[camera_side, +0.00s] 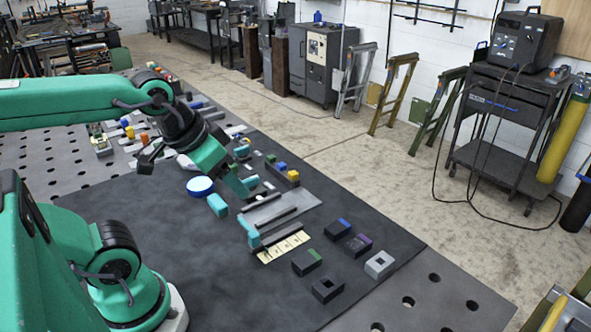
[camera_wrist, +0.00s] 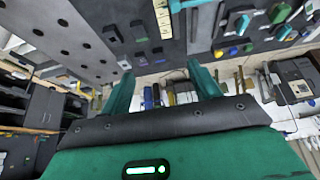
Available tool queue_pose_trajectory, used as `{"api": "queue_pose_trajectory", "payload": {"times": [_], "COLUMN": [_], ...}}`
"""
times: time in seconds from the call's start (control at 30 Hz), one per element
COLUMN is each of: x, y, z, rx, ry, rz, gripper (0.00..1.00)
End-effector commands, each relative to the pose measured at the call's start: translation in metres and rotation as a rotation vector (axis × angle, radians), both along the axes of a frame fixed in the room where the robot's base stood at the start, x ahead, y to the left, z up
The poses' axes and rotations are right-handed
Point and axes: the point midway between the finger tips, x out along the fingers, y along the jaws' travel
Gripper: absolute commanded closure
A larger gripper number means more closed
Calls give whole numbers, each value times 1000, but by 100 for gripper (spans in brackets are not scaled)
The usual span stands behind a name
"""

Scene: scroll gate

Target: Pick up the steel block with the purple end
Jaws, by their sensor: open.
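In the side view the steel block with the purple end (camera_side: 357,245) lies on the dark mat, right of the middle. It is dark, with purple on its top at one end. It appears as a small dark block (camera_wrist: 141,58) in the wrist view, its colour hard to make out there. My gripper (camera_wrist: 160,70) is open and empty, its two green fingers well apart. In the side view it is above the mat, to the left of the block and well away from it.
Around it lie a blue-ended block (camera_side: 337,229), a green-ended block (camera_side: 307,262), a black block with a square hole (camera_side: 327,289) and a light grey one with a hole (camera_side: 380,264). A grey plate with dark bars (camera_side: 283,208) lies between them and my gripper.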

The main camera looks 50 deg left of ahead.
Motion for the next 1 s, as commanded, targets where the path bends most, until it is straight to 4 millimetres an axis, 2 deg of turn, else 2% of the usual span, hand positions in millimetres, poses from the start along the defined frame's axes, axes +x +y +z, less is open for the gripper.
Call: {"api": "queue_pose_trajectory", "payload": {"times": [0.17,0.37,0.67,1.0], "x": [4,20,66,124], "y": [-1,-4,-15,-32], "z": [1,5,7,-8], "rx": [-2,-7,-18,-24], "ry": [7,39,119,213], "rz": [-1,-2,-6,-8], "gripper": [38,38,38,38]}}
